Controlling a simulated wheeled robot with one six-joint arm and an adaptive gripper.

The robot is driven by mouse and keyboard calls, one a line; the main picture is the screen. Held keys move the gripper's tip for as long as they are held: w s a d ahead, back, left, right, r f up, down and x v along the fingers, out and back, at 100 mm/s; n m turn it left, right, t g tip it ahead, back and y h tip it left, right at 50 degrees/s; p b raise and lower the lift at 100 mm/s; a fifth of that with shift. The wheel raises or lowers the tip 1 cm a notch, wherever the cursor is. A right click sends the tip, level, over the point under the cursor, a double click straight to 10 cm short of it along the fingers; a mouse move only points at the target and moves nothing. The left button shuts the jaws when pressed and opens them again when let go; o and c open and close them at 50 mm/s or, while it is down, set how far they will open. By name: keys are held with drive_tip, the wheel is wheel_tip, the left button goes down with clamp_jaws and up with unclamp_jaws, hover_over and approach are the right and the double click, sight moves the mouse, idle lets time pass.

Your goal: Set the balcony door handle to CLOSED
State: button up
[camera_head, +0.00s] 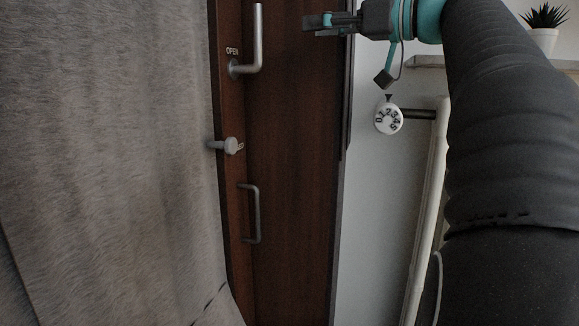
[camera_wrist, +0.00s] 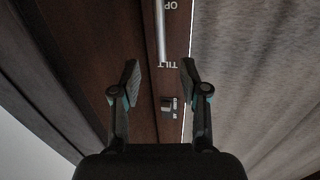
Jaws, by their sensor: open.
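The balcony door (camera_head: 295,150) is dark brown wood. Its metal lever handle (camera_head: 258,40) points straight up from a round pivot at the door's left edge, beside a white OPEN label (camera_head: 232,50). In the wrist view the handle (camera_wrist: 160,30) is a bar whose lower end in the picture lies by a TILT label (camera_wrist: 167,64). No CLOSED label is readable. My gripper (camera_head: 312,24) is to the right of the handle in the head view, apart from it. In the wrist view my gripper (camera_wrist: 160,82) is open and empty, its fingers either side of the strip below the bar's end.
A grey curtain (camera_head: 110,150) hangs left of the door. A small knob (camera_head: 232,146) and a fixed pull (camera_head: 253,213) sit lower on the door's left edge. A white radiator dial (camera_head: 388,118) and pipe (camera_head: 432,200) stand right. A potted plant (camera_head: 545,25) sits on a shelf.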

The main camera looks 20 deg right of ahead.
drive_tip(key=s+a+f+m+g+h, duration=0.1)
drive_tip(key=a+f+m+g+h, duration=0.2)
drive_tip(key=f, duration=0.6)
drive_tip(key=s+a+f+m+h, duration=0.1)
drive_tip(key=a+f+m+h, duration=0.3)
drive_tip(key=f, duration=0.6)
drive_tip(key=s+a+f+g+h, duration=0.1)
drive_tip(key=s+f, duration=0.3)
drive_tip(key=f, duration=0.3)
drive_tip(key=s+a+f+m+g, duration=0.1)
drive_tip(key=s+f, duration=0.2)
drive_tip(key=f, duration=0.4)
drive_tip(key=s+a+f+g+h, duration=0.1)
drive_tip(key=s+f, duration=0.3)
drive_tip(key=f, duration=0.3)
drive_tip(key=shift+s+a+f+g+h, duration=0.25)
drive_tip(key=shift+s+a+g+h, duration=0.05)
drive_tip(key=shift+s+g, duration=0.1)
drive_tip(key=shift+w, duration=0.1)
